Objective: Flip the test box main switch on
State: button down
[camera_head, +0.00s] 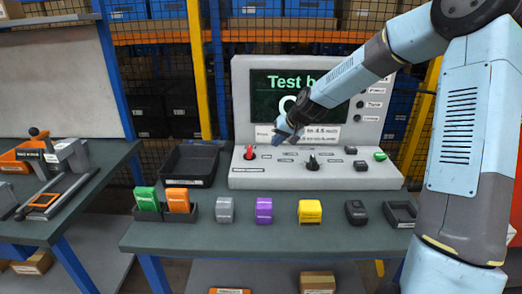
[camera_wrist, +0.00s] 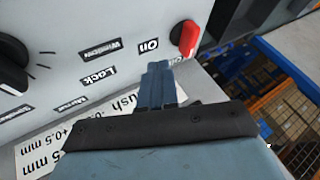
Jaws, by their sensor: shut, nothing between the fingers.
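The test box (camera_head: 318,178) is a light grey console with a dark screen (camera_head: 270,95) at the back of the bench. Its red switch (camera_head: 249,152) stands at the left of the sloped panel. In the wrist view the red switch (camera_wrist: 187,38) is at the top right, beside a black "On" label (camera_wrist: 148,46). My gripper (camera_head: 284,135) is over the panel, to the right of the red switch. In the wrist view my gripper (camera_wrist: 160,76) is shut and empty, its tips below the switch and apart from it in the picture. I cannot tell the switch's position.
A black knob (camera_head: 312,162) and a green button (camera_head: 380,156) are on the panel. A black bin (camera_head: 190,166) stands left of the box. Several coloured blocks, including a purple one (camera_head: 264,210) and a yellow one (camera_head: 309,211), line the bench front. My arm covers part of the screen.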

aim_at(252, 156)
jog(key=x, duration=0.6)
jog(key=shift+a+f, duration=0.1)
jog(key=shift+a, duration=1)
jog(key=shift+w+a, duration=0.15)
jog(key=shift+a, duration=0.8)
